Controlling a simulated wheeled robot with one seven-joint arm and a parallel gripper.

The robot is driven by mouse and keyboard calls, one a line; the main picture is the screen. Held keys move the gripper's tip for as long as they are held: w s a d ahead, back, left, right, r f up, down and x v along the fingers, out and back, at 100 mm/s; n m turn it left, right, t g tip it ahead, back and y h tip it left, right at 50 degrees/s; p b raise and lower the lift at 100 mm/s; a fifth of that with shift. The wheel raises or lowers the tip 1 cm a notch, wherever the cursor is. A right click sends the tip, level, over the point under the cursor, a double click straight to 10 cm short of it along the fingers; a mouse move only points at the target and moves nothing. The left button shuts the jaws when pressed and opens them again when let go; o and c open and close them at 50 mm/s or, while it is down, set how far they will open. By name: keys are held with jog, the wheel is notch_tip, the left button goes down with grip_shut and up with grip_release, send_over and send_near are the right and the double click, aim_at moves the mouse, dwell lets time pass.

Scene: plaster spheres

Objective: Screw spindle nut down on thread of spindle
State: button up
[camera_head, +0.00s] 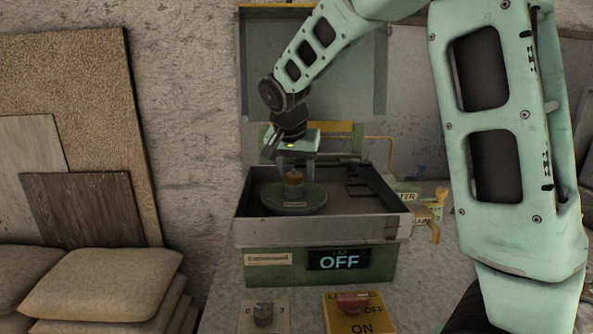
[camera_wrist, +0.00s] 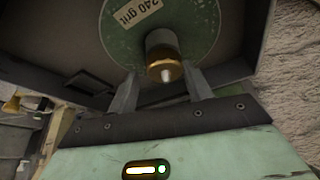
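The spindle nut (camera_head: 294,178) is a brass-coloured ring on top of a pale cylinder, over the middle of a green disc (camera_head: 313,203). In the wrist view the brass nut (camera_wrist: 165,66) shows with a pale spindle tip (camera_wrist: 166,75) sticking out of it. The disc (camera_wrist: 205,30) carries a "240 grit" label there. My gripper (camera_head: 295,160) points down above the nut. In the wrist view its two fingers (camera_wrist: 162,78) stand apart on either side of the nut, with gaps visible. How far the nut sits down the thread cannot be told.
The disc lies inside a grey open-topped tray (camera_head: 320,230) with raised walls. The machine's panel reads "OFF" (camera_head: 340,261). A knob (camera_head: 263,313) and a red switch on a yellow plate (camera_head: 353,303) are in front. Sacks (camera_head: 100,283) lie at left.

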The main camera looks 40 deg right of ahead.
jog(key=n, duration=0.1)
jog(key=n+y+p, duration=0.1)
jog(key=n, duration=0.1)
jog(key=shift+r+n+t, duration=0.2)
jog(key=shift+n+t, duration=0.1)
jog(key=shift+t, duration=0.1)
jog(key=n+y+p, duration=0.1)
jog(key=n+p, duration=0.2)
jog(key=shift+t, duration=0.3)
jog(key=n+y+p, duration=0.1)
jog(key=n, duration=0.2)
jog(key=shift+f, duration=0.1)
jog(key=shift+f+n+y, duration=0.15)
jog(key=shift+n+y, duration=0.35)
jog(key=shift+n, duration=1)
jog(key=shift+w+a, duration=0.1)
jog(key=shift+w, duration=0.3)
jog(key=c, duration=0.9)
